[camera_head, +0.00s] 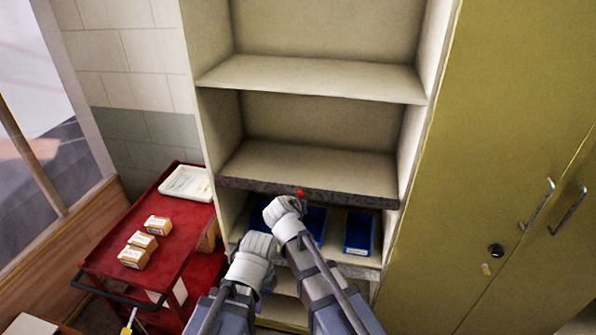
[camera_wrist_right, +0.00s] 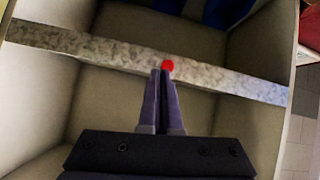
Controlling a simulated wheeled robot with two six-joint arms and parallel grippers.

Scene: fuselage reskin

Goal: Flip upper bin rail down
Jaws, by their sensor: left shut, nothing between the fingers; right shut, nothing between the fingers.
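The upper bin rail (camera_head: 345,196) is a mottled grey strip along the front edge of a cabinet shelf. A red mark (camera_head: 300,192) is on it. In the right wrist view the rail (camera_wrist_right: 225,79) runs diagonally across, with the red mark (camera_wrist_right: 168,65) near its middle. My right gripper (camera_wrist_right: 162,72) is shut and empty, its tips at the rail just by the red mark; I cannot tell whether they touch. My left gripper (camera_head: 258,243) is shut and empty, lower and left of the right one, below the rail. Its fingertips are hidden in the head view.
Blue bins (camera_head: 359,232) stand on the shelf below the rail. A red cart (camera_head: 185,230) with small boxes (camera_head: 143,240) and a white tray (camera_head: 187,183) is at left. Closed olive cabinet doors (camera_head: 500,130) are at right. The shelf above the rail (camera_head: 320,165) is empty.

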